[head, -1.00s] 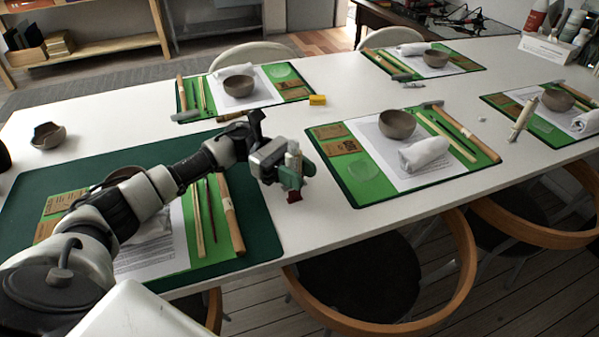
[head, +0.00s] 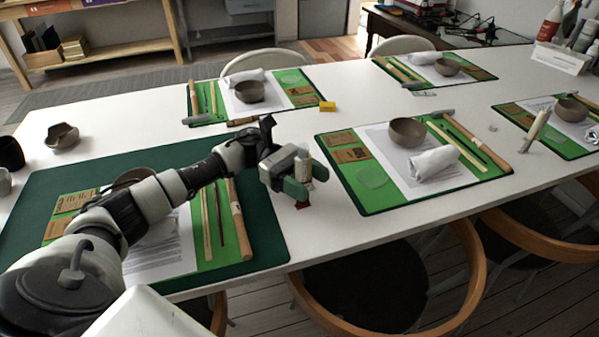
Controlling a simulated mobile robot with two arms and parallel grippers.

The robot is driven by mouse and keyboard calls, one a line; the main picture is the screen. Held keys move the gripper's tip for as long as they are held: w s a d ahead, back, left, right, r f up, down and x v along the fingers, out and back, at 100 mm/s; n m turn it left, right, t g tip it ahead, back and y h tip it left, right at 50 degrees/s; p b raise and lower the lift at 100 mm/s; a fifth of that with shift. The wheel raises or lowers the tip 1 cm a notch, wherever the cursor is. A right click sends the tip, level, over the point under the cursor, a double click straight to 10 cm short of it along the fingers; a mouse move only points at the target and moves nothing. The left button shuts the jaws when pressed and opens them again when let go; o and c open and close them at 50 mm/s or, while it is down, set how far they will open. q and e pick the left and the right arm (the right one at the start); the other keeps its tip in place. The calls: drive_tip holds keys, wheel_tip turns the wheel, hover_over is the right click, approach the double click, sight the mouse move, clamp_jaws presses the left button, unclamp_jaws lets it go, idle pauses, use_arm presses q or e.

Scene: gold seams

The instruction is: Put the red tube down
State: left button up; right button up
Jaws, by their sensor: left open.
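My left gripper (head: 306,182) is over the bare white table (head: 330,238), between the large dark green mat (head: 262,235) and the front right place setting. Its greenish fingers are spread on either side of a small tube. The pale upper part of the tube (head: 303,165) shows between the fingers, and its red part (head: 302,208) shows below them. The tube looks upright, with its lower end at or very near the tabletop; contact is hard to tell. The fingers hide its middle. My right gripper is not in view.
A green place mat (head: 375,205) with a brown bowl (head: 407,132) and white cloth (head: 434,163) lies right of the gripper. The table's front edge is close, with chairs below. Bare table surrounds the tube.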

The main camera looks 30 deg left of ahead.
use_arm(q)
drive_tip(key=shift+d+f, duration=0.1)
drive_tip(key=shift+f, duration=0.05)
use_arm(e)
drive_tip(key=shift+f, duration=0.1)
use_arm(q)
drive_tip(key=shift+r+p, duration=0.65)
drive_tip(key=shift+p, duration=0.45)
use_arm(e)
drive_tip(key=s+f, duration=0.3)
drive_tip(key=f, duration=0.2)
use_arm(q)
drive_tip(key=a+b, duration=0.1)
drive_tip(key=a, duration=0.2)
drive_tip(key=w+a, duration=0.1)
drive_tip(key=a, duration=0.3)
drive_tip(key=w+a+b, duration=0.1)
drive_tip(key=a, duration=0.3)
drive_tip(key=shift+w+a+b, duration=0.1)
drive_tip(key=shift+a+b, duration=0.15)
drive_tip(key=shift+b, duration=0.1)
drive_tip(key=shift+a, duration=0.35)
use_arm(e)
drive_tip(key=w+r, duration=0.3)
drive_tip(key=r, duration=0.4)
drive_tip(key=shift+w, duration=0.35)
use_arm(q)
drive_tip(key=shift+r, duration=0.15)
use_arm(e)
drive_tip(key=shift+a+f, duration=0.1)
